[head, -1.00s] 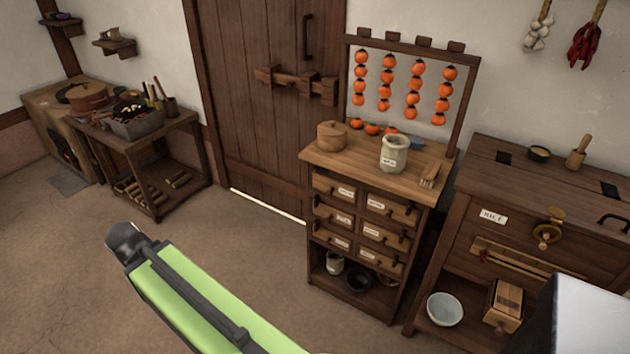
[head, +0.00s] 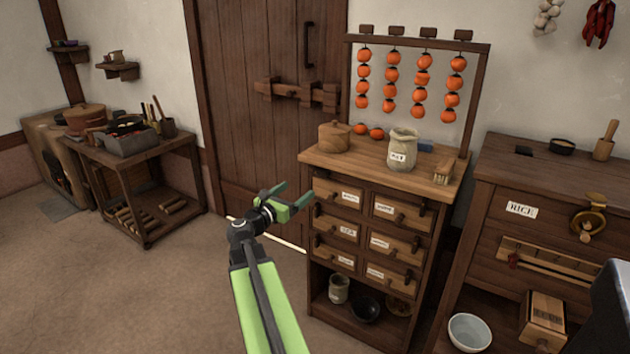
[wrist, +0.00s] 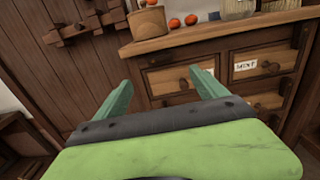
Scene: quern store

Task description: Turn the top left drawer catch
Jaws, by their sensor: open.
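The small wooden cabinet (head: 388,299) has two columns of labelled drawers with round knobs. Its top left drawer (head: 328,188) is closed in the head view; the drawer front also shows beyond my fingers in the wrist view (wrist: 160,85). I cannot clearly make out this drawer's catch beside my fingertips. My gripper (head: 294,193) is open and empty, just left of the top left drawer in the head view. In the wrist view its fingers (wrist: 166,80) point toward the drawer, apparently without touching it.
A round wooden box (head: 334,137), a jar (head: 402,152) and a brush (head: 442,173) stand on the cabinet top, below hanging persimmons. A barred door (head: 240,110) is behind. A rice chest (head: 495,235) stands at right.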

